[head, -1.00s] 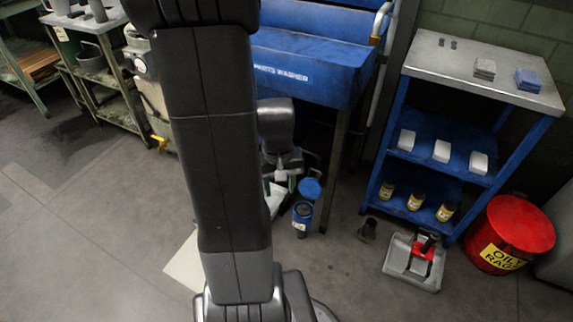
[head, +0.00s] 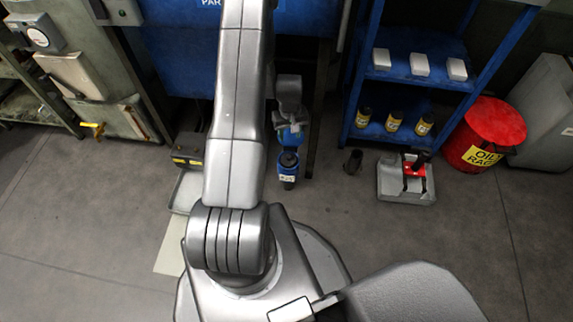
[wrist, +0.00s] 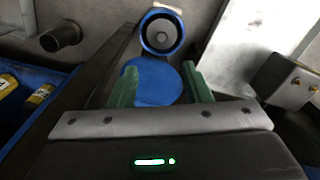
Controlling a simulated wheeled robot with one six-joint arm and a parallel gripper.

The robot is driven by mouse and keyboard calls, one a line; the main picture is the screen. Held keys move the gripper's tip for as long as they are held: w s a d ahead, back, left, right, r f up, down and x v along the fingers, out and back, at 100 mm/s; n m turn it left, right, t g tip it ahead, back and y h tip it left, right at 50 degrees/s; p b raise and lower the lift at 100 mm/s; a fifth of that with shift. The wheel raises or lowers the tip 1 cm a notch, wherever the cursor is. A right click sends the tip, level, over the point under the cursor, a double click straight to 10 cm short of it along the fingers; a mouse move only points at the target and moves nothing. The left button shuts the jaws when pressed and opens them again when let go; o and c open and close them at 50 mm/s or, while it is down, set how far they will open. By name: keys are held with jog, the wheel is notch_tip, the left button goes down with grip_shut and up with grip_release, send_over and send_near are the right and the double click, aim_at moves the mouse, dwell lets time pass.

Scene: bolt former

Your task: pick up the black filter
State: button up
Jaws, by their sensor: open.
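The dark cylinder (head: 353,160) standing on the floor right of the parts washer may be the black filter; it also shows at the upper left of the wrist view (wrist: 62,37). A blue canister (head: 287,172) with a dark upper part and pale label stands below my arm's end. In the wrist view this canister (wrist: 162,35) shows a blue rim around a dark ring and grey centre. A round blue disc (wrist: 160,86) lies between it and my gripper. My gripper (wrist: 160,78) is open and empty, its green fingers either side of the disc. I cannot tell its height.
The blue shelf (head: 415,62) holds white boxes and yellow-black canisters. A grey tray (head: 393,190) with a red and black item and a red oily-rags bin (head: 487,128) stand right. A parts-washer leg (wrist: 112,65) runs close left of the canister. Open floor lies in front.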

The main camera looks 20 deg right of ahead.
jog(key=b, duration=0.2)
send_over(289, 157)
notch_tip(289, 157, down, 8)
jog(key=shift+d+f, duration=0.1)
jog(key=shift+f, duration=0.15)
notch_tip(289, 157, down, 5)
jog(key=shift+w+f+b, duration=0.1)
jog(key=shift+f+b, duration=0.05)
jog(key=shift+b, duration=1)
grip_shut()
